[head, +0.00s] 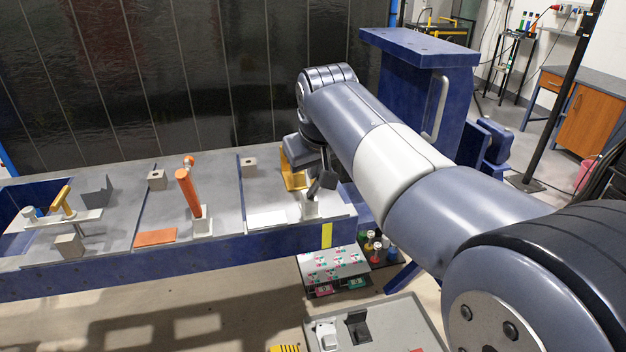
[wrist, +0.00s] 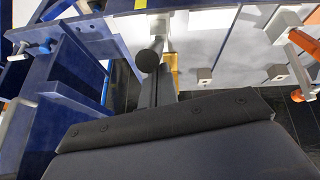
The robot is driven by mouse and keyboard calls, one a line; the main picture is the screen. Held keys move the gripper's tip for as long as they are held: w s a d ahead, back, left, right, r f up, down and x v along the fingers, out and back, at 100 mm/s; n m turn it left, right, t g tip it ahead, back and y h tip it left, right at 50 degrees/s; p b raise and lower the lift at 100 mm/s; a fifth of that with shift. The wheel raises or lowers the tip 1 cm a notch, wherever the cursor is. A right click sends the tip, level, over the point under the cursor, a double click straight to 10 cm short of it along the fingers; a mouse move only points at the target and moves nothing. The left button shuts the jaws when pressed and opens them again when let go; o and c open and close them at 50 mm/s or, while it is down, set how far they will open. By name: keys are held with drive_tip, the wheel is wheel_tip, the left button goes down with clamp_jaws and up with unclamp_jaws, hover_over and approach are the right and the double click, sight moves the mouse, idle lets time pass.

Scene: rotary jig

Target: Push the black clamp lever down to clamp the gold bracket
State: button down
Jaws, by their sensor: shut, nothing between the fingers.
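The gold bracket (head: 293,176) stands on the right-hand panel of the bench, partly behind my gripper. A sliver of the gold bracket (wrist: 174,66) also shows in the wrist view. The black clamp lever (head: 322,184) rises at a tilt from its pale base (head: 309,207), near the bench's front edge. Its round end (wrist: 148,62) shows in the wrist view just past my fingers. My gripper (wrist: 160,84) is shut and empty, close to the lever's end. I cannot tell whether they touch.
An orange lever (head: 189,190) stands upright on the middle panel, left of my gripper. A blue upright cabinet (head: 425,90) stands close behind and right of my arm. The bench's front edge carries a yellow mark (head: 327,235).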

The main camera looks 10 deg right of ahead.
sight(319, 190)
drive_tip(key=s+f+t+b, duration=0.2)
drive_tip(key=f+t+b, duration=0.1)
drive_tip(key=b, duration=0.5)
drive_tip(key=shift+s, duration=0.4)
drive_tip(key=s+f+t+b, duration=0.3)
drive_tip(key=f+b, duration=0.2)
drive_tip(key=b, duration=0.6)
drive_tip(key=shift+s+f+t, duration=0.2)
drive_tip(key=shift+f+t, duration=0.1)
